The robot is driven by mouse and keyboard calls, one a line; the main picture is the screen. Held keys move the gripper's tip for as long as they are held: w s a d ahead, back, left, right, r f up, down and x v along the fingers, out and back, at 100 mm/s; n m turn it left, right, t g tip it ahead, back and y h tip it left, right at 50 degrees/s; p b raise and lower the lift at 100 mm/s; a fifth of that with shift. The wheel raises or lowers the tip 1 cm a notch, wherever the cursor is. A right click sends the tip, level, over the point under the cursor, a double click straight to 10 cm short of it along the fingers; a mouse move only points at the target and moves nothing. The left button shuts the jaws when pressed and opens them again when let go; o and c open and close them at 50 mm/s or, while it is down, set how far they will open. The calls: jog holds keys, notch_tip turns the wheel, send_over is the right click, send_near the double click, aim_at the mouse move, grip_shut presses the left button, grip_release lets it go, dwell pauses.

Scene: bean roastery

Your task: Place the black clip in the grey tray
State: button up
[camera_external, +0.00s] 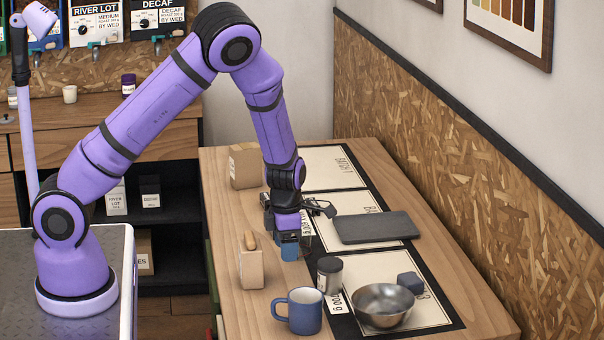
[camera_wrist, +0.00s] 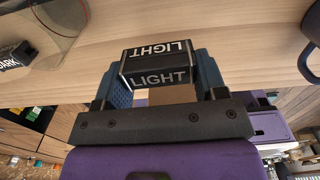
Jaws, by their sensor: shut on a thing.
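My gripper (camera_external: 289,246) hangs low over the left part of the wooden table, its blue fingertips pointing down. In the wrist view my gripper (camera_wrist: 163,82) is shut on a small black block-like clip (camera_wrist: 157,68) with white LIGHT lettering on two faces. One blue finger is on each side of it. In the external view the held clip is mostly hidden by the gripper. The grey tray (camera_external: 375,228), flat and dark, lies to the right of my gripper across a printed mat. It looks empty.
A cardboard box (camera_external: 245,166) stands behind. A black piece marked DARK (camera_wrist: 14,56) lies at left in the wrist view.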

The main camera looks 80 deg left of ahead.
notch_tip(320, 180, up, 10)
jog(key=shift+f, duration=0.15)
jog(key=w+a, duration=0.9)
jog(key=w, duration=0.2)
send_over(349, 231)
notch_tip(349, 231, down, 4)
jog(key=shift+m, duration=0.3)
notch_tip(349, 231, down, 11)
jog(key=shift+f, duration=0.1)
jog(key=shift+f, duration=0.1)
jog(key=o, duration=0.9)
